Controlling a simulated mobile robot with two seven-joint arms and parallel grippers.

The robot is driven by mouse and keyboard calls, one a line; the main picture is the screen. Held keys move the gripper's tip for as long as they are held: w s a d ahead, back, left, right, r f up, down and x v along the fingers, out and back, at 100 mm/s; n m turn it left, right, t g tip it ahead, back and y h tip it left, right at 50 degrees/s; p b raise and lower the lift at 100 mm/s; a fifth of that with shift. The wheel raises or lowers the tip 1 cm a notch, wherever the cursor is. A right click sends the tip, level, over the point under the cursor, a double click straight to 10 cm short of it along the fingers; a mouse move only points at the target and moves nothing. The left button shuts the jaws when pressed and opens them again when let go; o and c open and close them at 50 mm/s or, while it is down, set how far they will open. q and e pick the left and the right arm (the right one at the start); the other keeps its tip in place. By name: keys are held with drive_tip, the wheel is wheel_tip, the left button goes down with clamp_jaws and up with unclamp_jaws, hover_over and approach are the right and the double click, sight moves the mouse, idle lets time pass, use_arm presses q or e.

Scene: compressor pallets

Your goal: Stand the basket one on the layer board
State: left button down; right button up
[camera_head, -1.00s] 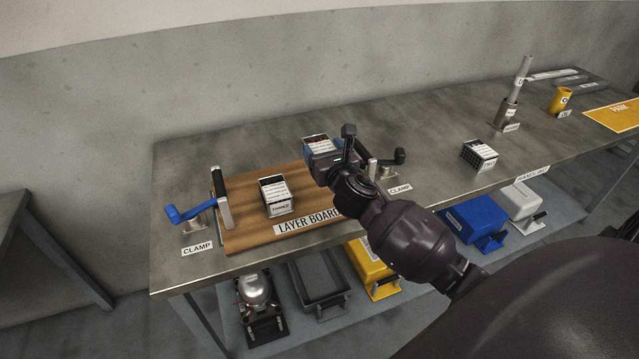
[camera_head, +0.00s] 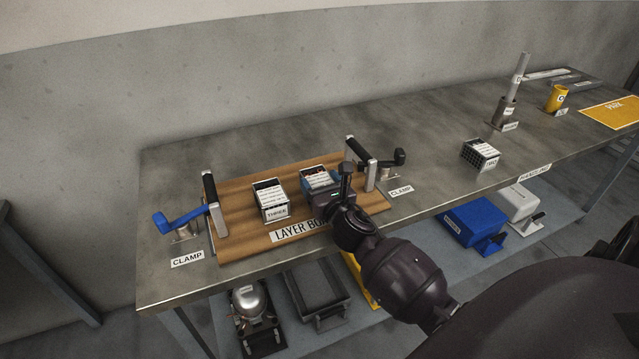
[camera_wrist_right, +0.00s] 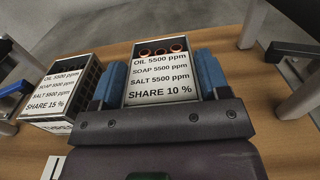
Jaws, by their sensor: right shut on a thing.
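The layer board (camera_head: 237,238) is a brown wooden board on the metal table, with a label on its front edge. My right gripper (camera_head: 323,192) is shut on a dark-sided basket (camera_head: 310,177) with white cards and reddish tops inside. In the right wrist view, blue fingers grip this basket (camera_wrist_right: 160,88) on both sides, and its card reads share 10 %. It is upright, at or just above the board; I cannot tell whether it touches. Its number is hidden. The basket marked three (camera_head: 275,212) stands on the board to its left, apart from it. My left gripper is not in view.
A clamp with a blue handle (camera_head: 178,222) stands at the board's left end, and a clamp with a black handle (camera_head: 385,160) at its right end. Another basket (camera_head: 480,154) stands farther right on the table. Bare board shows behind and in front of the baskets.

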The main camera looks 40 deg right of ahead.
drive_tip(key=o, duration=1.1)
drive_tip(key=shift+f, duration=0.1)
drive_tip(key=shift+c, duration=0.2)
drive_tip(key=shift+o, duration=0.8)
drive_tip(key=shift+r, duration=0.3)
drive_tip(key=v, duration=1.2)
drive_tip(key=shift+p, duration=0.3)
drive_tip(key=shift+f, duration=0.1)
